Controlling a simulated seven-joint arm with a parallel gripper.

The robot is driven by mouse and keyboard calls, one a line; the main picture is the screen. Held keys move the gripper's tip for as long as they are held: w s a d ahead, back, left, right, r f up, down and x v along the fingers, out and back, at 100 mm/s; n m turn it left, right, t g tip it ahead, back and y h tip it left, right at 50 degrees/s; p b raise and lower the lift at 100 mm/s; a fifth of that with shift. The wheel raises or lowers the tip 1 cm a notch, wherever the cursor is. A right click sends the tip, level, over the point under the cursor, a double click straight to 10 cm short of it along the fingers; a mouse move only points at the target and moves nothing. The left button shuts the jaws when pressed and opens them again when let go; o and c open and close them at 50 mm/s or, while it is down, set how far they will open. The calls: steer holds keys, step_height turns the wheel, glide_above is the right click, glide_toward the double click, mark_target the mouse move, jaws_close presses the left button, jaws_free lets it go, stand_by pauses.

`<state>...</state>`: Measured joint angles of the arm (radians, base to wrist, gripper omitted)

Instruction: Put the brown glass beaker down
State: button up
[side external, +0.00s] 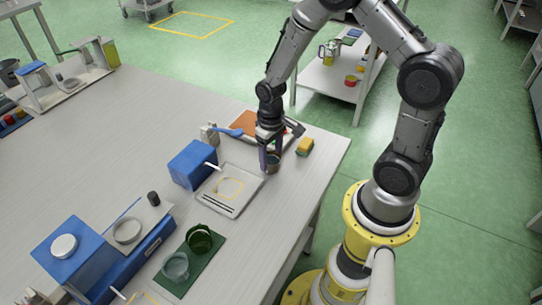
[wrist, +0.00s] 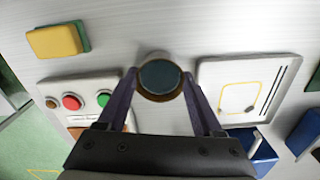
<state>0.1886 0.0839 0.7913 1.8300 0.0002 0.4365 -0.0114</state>
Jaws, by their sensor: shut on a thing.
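My gripper (side external: 270,150) is shut on the brown glass beaker (side external: 272,168), which is upright between the fingers near the right edge of the table. In the wrist view my gripper (wrist: 160,92) has a finger on each side of the beaker (wrist: 161,72), and I look down into its round, dark opening. I cannot tell whether its base touches the table. A pale tray (side external: 228,208) with a yellow outline on it lies just left of the beaker; it also shows in the wrist view (wrist: 211,74).
A yellow-green sponge (side external: 305,147) lies to the right. A blue box (side external: 190,166) stands behind the tray. Two glass vessels, one clear (side external: 175,267) and one green (side external: 199,239), stand on a green mat (side external: 208,272). The table's left middle is clear.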

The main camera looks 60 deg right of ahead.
mark_target(271, 158)
steer(key=shift+f, duration=0.15)
steer(key=o, duration=1.2)
steer(key=shift+c, duration=0.2)
step_height(271, 158, up, 12)
steer(key=r, duration=0.1)
steer(key=s+a+r+n+t, duration=0.1)
steer(key=s+a+r+t, duration=0.1)
steer(key=s+r, duration=0.4)
steer(key=s+a+r+n+t, duration=0.1)
steer(key=s+a+r+t, duration=0.2)
steer(key=s+r, duration=0.4)
steer(key=shift+s+a+r+t, duration=0.3)
steer(key=shift+s+a, duration=0.25)
steer(key=shift+s, duration=0.7)
steer(key=shift+o, duration=0.2)
